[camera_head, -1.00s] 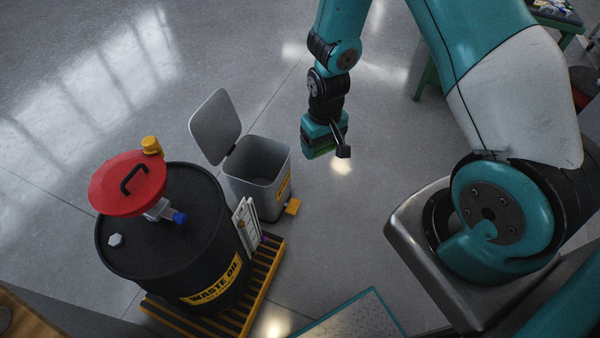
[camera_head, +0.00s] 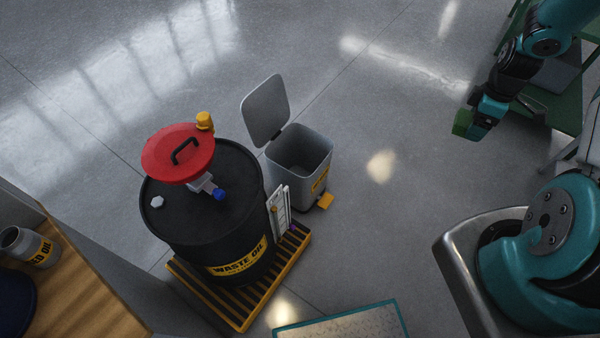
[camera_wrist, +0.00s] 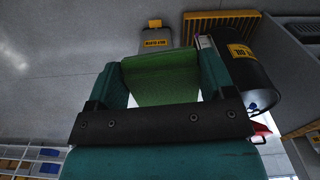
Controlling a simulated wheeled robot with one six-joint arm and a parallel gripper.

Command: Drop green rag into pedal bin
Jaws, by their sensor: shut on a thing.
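The green rag (camera_wrist: 160,78) is held between the two fingers of my gripper (camera_wrist: 162,85) in the wrist view. In the head view my gripper (camera_head: 470,124) hangs over the floor at the upper right, with the rag (camera_head: 462,121) at its tip. The grey pedal bin (camera_head: 302,156) stands on the floor left of my gripper, apart from it. Its lid is raised, its opening shows dark inside, and its yellow pedal faces front right. The bin also shows at the top in the wrist view (camera_wrist: 157,62), beyond the rag.
A black waste oil drum (camera_head: 203,225) with a red lid and funnel parts stands left of the bin on a yellow-edged pallet (camera_head: 240,318). A wooden surface (camera_head: 85,300) is at lower left. Green furniture (camera_head: 565,100) stands behind my arm. Floor between bin and gripper is clear.

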